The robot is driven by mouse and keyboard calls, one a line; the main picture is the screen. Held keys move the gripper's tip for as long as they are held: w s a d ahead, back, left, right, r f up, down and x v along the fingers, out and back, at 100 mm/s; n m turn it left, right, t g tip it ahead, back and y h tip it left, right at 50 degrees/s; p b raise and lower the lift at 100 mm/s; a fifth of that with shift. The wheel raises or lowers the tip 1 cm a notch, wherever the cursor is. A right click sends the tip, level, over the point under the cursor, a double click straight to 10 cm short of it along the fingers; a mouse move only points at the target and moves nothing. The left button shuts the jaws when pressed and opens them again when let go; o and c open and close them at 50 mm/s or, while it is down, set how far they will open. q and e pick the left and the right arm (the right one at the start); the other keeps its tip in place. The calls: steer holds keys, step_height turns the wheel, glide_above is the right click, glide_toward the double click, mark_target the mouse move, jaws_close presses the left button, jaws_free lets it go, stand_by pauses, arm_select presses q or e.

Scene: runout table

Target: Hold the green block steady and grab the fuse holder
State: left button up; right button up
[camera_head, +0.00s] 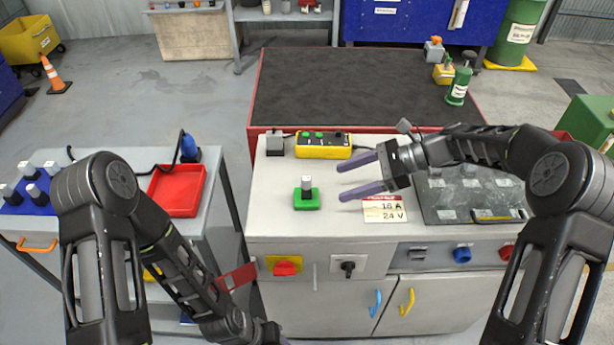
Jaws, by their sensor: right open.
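A green block (306,199) lies on the light worktop of the cabinet, left of centre. A small grey-white upright piece (307,184), which looks like the fuse holder, stands in the block. My right gripper (340,179) is open and empty, with its two purple fingers pointing left toward the holder, a short gap to its right. My left arm hangs low in front of the cabinet. Its gripper (280,342) is mostly cut off at the bottom edge, so its jaws cannot be read.
A label card (384,209) lies just below my right gripper. A yellow button box (323,151) stands behind the block. A dark panel (455,197) covers the worktop's right. A red tray (177,191) sits on the left side table. Worktop left of the block is clear.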

mark_target(315, 196)
steer(key=shift+w, duration=0.2)
steer(key=shift+s+r, duration=0.1)
steer(key=shift+s, duration=0.1)
steer(key=shift+w+a, duration=0.1)
steer(key=shift+a+f+b, duration=0.35)
steer(key=shift+a+f, duration=0.05)
steer(key=b+x, duration=0.3)
steer(key=x, duration=0.4)
steer(key=shift+a+f, duration=0.1)
steer(key=shift+a, duration=0.25)
steer(key=shift+a+f, duration=0.25)
steer(key=shift+a, duration=0.25)
